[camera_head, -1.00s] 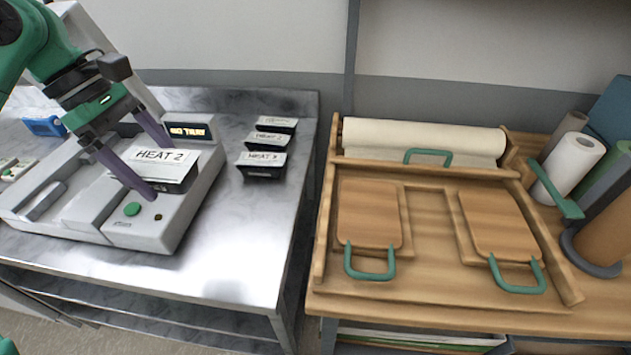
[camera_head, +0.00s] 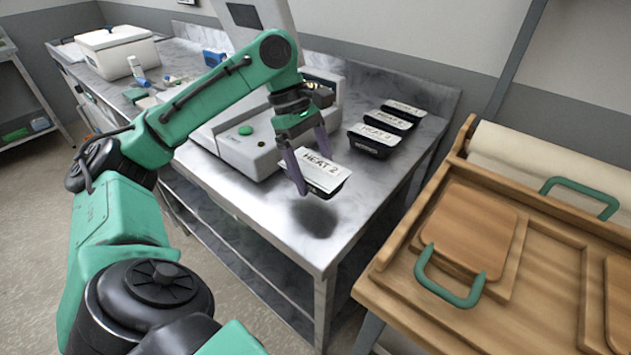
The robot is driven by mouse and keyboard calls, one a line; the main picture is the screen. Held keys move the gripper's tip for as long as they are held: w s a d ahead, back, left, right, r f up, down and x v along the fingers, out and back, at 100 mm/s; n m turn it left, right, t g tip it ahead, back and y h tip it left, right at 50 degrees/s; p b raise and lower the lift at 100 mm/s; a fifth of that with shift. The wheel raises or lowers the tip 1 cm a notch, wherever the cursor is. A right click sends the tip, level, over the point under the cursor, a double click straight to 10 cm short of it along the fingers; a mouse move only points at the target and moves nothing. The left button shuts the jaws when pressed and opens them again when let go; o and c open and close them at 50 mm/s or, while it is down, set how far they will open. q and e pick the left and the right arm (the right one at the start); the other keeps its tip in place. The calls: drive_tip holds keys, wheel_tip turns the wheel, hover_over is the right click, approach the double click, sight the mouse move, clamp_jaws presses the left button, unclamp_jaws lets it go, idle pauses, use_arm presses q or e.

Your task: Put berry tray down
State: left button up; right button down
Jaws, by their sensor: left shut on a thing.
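My left gripper (camera_head: 308,165) is shut on a black tray with a white lid marked "HEAT 2" (camera_head: 322,172). It holds this tray above the front right part of the metal table (camera_head: 262,222), with a dark shadow below it. The tray looks slightly tilted, and a gap to the table shows. I see no berries; the lid hides what is inside. My right gripper is not in view.
Several similar lidded black trays (camera_head: 375,139) stand in a row near the table's back right. The grey sealing machine (camera_head: 240,150) is left of the held tray. A wooden station (camera_head: 470,235) stands to the right, across a gap.

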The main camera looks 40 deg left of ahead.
use_arm(q)
wheel_tip(320, 180, down, 4)
drive_tip(key=shift+f+b, duration=0.25)
drive_tip(key=shift+b, duration=0.4)
drive_tip(key=shift+r, duration=0.1)
drive_tip(key=o, duration=1.4)
drive_tip(key=shift+c, duration=0.2)
drive_tip(key=p+v, duration=0.4)
drive_tip(key=v, duration=0.7)
drive_tip(key=shift+r, duration=0.3)
drive_tip(key=shift+a+r, duration=0.15)
drive_tip(key=shift+a, duration=0.1)
